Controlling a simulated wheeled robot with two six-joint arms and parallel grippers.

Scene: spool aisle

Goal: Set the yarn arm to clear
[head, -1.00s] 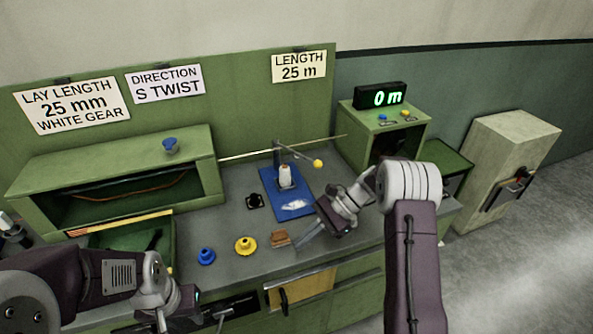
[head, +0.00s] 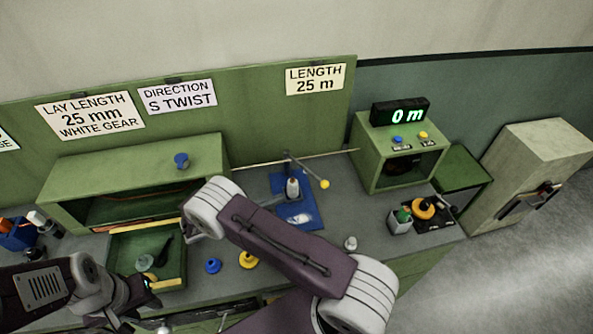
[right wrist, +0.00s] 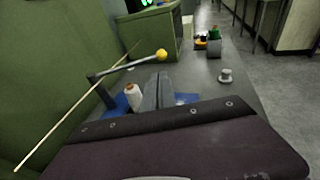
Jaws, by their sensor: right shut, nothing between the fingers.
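The yarn arm (head: 306,169) is a thin grey bar on a post, with a yellow ball (head: 325,184) at its free end, pointing toward the front right. It also shows in the right wrist view (right wrist: 125,65). Its post stands on a blue plate (head: 278,183) beside a white yarn cone (head: 292,188). My right gripper (right wrist: 158,92) is shut and empty. It is near the cone and below the ball in its wrist view; in the head view my forearm mostly hides it. My left gripper (head: 135,306) is at the lower left; its fingers are unclear.
A thin rod (head: 248,162) runs behind the post. A green box (head: 381,157) with a 0 m display (head: 400,112) stands at right.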

